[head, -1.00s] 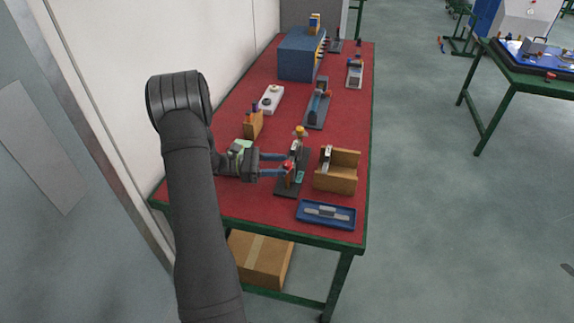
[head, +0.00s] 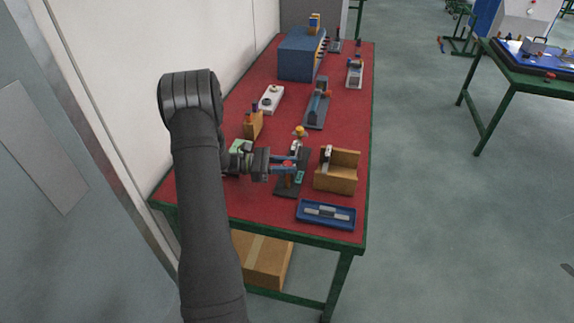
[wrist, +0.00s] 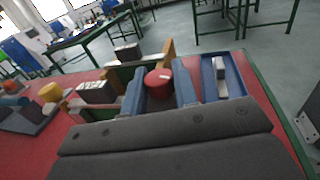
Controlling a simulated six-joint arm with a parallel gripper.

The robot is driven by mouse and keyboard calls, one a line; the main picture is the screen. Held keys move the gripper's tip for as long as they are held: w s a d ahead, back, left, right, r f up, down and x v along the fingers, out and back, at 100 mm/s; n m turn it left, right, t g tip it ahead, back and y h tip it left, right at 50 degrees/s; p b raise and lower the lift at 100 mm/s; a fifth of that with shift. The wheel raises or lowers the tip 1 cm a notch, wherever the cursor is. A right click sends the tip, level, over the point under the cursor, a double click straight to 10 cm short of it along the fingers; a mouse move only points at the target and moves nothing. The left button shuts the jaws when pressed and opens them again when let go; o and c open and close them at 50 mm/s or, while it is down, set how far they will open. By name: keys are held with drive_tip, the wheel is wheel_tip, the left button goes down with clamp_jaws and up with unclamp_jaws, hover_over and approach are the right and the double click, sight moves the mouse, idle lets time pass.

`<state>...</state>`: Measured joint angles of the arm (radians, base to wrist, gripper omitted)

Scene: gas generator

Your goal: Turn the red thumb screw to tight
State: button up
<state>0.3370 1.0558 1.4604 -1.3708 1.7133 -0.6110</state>
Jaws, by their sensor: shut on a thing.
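The red thumb screw (head: 288,166) is on a dark fixture (head: 283,188) near the front of the red bench. It also shows in the wrist view as a rounded red knob (wrist: 158,83) between two blue fingers. My gripper (head: 291,162) reaches in from the left, with one blue finger on each side of the knob, shut on it. The fingers partly cover the screw in the head view, and its shaft is hidden in the wrist view. A yellow knob (head: 300,131) stands just behind the gripper.
A wooden block fixture (head: 336,180) stands close on the right. A blue tray (head: 326,223) with a grey part lies in front. A small wooden holder (head: 253,125) and a white box (head: 272,97) stand behind left. The bench's front left is bare.

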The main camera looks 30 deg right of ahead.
sight(287, 163)
drive_tip(key=m+g+y, duration=0.4)
drive_tip(key=g, duration=0.1)
drive_tip(key=shift+y, duration=0.3)
drive_tip(key=o, duration=1)
drive_tip(key=shift+c, duration=0.2)
drive_tip(key=shift+r, duration=0.5)
wheel_tip(287, 163, up, 3)
drive_tip(key=s+d+r, duration=0.4)
drive_tip(key=s+r, duration=0.3)
drive_tip(key=s, duration=0.4)
